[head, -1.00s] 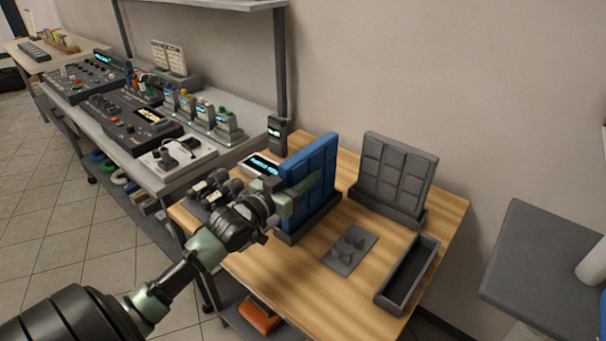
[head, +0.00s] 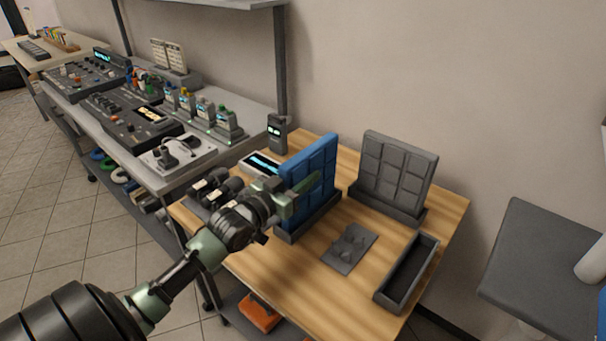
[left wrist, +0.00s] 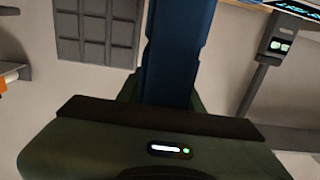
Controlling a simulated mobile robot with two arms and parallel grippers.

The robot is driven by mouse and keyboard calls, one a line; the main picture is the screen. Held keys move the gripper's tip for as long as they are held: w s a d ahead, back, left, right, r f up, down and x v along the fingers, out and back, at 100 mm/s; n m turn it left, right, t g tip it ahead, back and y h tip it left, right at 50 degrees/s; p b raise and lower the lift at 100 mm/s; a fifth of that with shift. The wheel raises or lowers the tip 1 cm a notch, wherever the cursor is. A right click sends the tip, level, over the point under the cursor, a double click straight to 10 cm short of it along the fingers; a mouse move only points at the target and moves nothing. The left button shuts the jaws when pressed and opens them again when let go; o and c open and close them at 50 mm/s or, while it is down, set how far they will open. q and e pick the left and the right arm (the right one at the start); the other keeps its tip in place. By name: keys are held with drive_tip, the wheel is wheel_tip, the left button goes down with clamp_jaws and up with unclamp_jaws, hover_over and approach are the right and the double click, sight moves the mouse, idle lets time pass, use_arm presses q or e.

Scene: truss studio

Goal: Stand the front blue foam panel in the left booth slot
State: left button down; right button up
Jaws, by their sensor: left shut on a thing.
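The blue foam panel (head: 318,164) stands upright at the left slot (head: 312,219), a dark grey trough on the wooden table. Its lower edge is behind the trough's wall, so I cannot tell how deep it sits. My left gripper (head: 301,196) is shut on the panel at its near left edge. In the left wrist view the panel (left wrist: 176,50) runs up from the dark gripper body (left wrist: 150,155); the fingertips are hidden there. My right gripper is in neither view.
A grey foam panel (head: 396,169) stands in a second trough behind to the right. An empty trough (head: 379,296) lies at the table's right front. A small grey foam tile (head: 341,262) lies between. Headphones (head: 213,185) and a display box (head: 259,164) sit left of the blue panel.

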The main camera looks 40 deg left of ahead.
use_arm(q)
drive_tip(key=shift+f, duration=0.3)
drive_tip(key=c, duration=1.2)
unclamp_jaws()
drive_tip(key=shift+s, duration=0.15)
drive_tip(key=shift+s+a+r+p, duration=0.1)
drive_tip(key=shift+s+p, duration=0.8)
drive_tip(key=shift+s, duration=0.75)
drive_tip(key=s+p, duration=0.3)
drive_tip(key=s, duration=0.4)
drive_tip(key=shift+s+a, duration=0.25)
drive_tip(key=shift+a, duration=0.05)
